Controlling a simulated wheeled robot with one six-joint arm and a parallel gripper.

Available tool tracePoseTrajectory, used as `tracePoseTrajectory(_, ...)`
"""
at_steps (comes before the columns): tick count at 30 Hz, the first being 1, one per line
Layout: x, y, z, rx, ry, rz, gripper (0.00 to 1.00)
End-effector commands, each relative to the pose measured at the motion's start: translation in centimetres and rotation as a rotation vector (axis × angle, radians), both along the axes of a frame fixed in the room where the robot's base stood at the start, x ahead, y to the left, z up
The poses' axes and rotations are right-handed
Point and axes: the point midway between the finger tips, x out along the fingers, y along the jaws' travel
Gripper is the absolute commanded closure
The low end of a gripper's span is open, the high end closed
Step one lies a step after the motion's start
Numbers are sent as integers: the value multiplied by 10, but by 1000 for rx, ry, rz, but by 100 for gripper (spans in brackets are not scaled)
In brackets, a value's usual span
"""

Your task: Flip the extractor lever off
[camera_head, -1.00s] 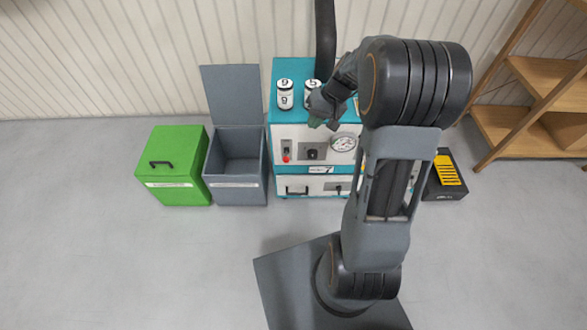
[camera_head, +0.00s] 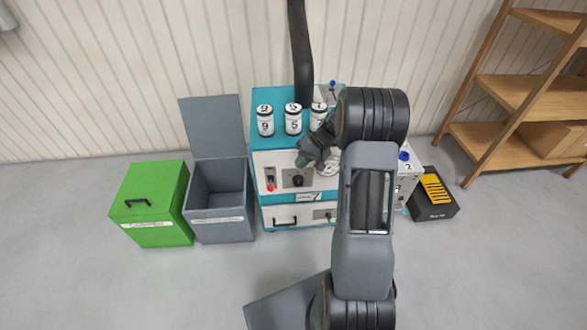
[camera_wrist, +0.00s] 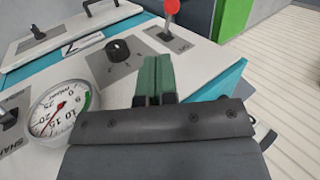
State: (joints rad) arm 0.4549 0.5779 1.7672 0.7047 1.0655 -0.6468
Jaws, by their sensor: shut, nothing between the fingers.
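A lever with a red ball knob (camera_head: 270,187) stands on a small plate on the white front panel of the teal machine (camera_head: 263,226). It also shows in the wrist view (camera_wrist: 171,7), its ball toward the top of that picture. Its label is too small to read, so I cannot tell whether it is the extractor lever. Two blue-knobbed levers also show, one at the back (camera_head: 332,84) and one on the right box (camera_head: 404,155). My gripper (camera_head: 301,161) is over the panel near the black dial (camera_head: 298,180). Its green fingertips (camera_wrist: 157,62) are together and empty, apart from the red-knobbed lever.
Three numbered white canisters (camera_head: 293,120) stand on the machine beside a black hose (camera_head: 301,50). A gauge (camera_wrist: 60,108) is near my gripper. An open grey bin (camera_head: 219,228) and a green box (camera_head: 160,232) stand left. A black-and-yellow case (camera_head: 433,208) and wooden shelves (camera_head: 510,85) stand right.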

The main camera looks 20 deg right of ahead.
Motion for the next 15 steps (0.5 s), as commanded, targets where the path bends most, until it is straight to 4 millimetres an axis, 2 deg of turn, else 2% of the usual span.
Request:
tracePoseTrajectory(9, 7, 34, -53, 1, 3, 2, 100)
tracePoseTrajectory(15, 13, 55, -77, 1, 3, 3, 100)
